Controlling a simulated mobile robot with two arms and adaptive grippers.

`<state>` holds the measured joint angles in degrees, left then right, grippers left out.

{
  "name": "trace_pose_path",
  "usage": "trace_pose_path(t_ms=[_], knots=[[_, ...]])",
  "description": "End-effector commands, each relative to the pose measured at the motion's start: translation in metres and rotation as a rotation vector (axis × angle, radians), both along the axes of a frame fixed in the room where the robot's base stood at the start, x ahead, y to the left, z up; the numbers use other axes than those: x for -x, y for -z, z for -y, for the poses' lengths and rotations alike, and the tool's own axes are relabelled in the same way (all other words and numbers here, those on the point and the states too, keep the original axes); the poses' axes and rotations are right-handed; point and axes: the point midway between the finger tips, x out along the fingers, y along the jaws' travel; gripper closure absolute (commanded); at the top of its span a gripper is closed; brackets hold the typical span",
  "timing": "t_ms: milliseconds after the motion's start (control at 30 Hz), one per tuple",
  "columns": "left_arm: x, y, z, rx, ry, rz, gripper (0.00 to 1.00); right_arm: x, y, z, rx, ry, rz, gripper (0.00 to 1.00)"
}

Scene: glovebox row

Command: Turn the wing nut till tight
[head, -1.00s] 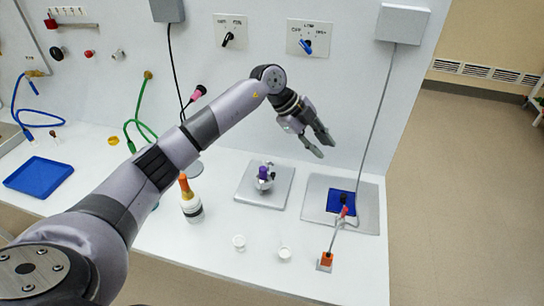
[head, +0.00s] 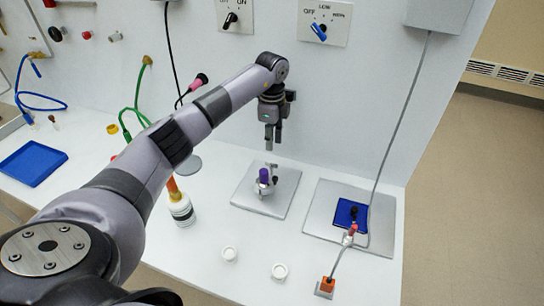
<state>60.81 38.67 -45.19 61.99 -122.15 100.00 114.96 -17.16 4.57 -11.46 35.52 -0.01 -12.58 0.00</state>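A small fixture with a purple top (head: 264,176) stands on a grey square plate (head: 283,196) on the white bench. It has metal parts around its base; which part is the wing nut is too small to tell. My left gripper (head: 272,144) points straight down above the back of this fixture, apart from the purple top as far as I can see. Its fingers appear close together, but whether they are shut or slightly apart is not clear. My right gripper is not in view.
A second grey plate (head: 318,229) with a blue pad (head: 347,213) lies to the right, with a cable crossing it. A blue tray (head: 32,163) lies far left.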

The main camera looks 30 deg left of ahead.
Motion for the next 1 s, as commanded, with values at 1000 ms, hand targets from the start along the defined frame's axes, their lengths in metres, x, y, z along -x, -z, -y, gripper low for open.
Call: trace_pose_path(t_ms=[1000], knots=[[0.0,0.088,0.0,0.001,0.0,0.0,0.85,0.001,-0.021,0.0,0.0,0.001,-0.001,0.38]])
